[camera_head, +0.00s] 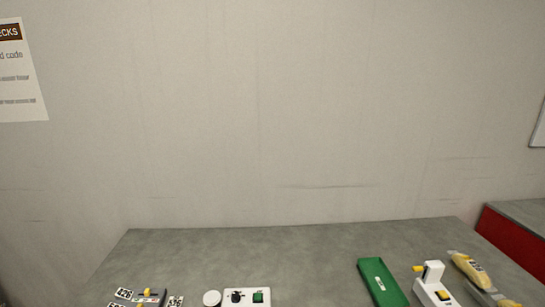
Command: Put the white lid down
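A small round white thing (212,298) lies on the grey table near the bottom edge of the head view, just left of a white control box. It may be the white lid; it is too small and too near the frame edge to be sure. Neither of my grippers shows in this view, so what they hold cannot be seen.
The grey table (300,247) is clear along its back. A green tray (380,283), a white device (432,285) and a yellowish packet (471,269) are right.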

